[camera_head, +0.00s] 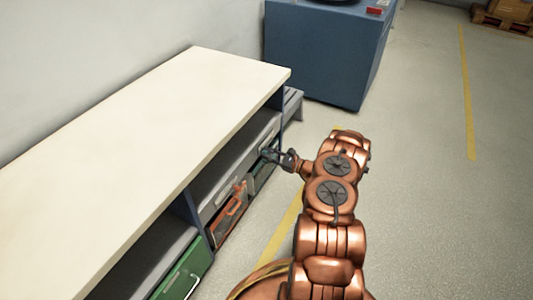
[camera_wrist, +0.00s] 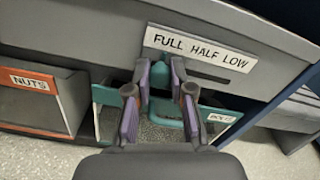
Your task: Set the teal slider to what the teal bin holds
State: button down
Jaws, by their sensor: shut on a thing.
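A white label (camera_wrist: 200,47) reading FULL HALF LOW is on the grey panel in the wrist view. A dark slot (camera_wrist: 215,76) runs under it. My gripper (camera_wrist: 160,74) is at the slot's left part, below FULL, with its purple-padded fingers closed on the teal slider. In the head view my gripper (camera_head: 279,157) is at the far end of the shelf front.
In the head view an orange bin (camera_head: 229,213) and a green bin (camera_head: 184,276) sit under the cream worktop (camera_head: 150,120). A blue cabinet (camera_head: 325,50) stands beyond.

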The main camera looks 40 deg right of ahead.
jog(key=shift+s+a+f, duration=0.1)
jog(key=shift+a+f, duration=0.05)
jog(key=shift+a, duration=0.1)
jog(key=c, duration=1)
grip_release()
jog(key=shift+d, duration=0.1)
jog(key=shift+d, duration=0.1)
jog(key=v, duration=1.2)
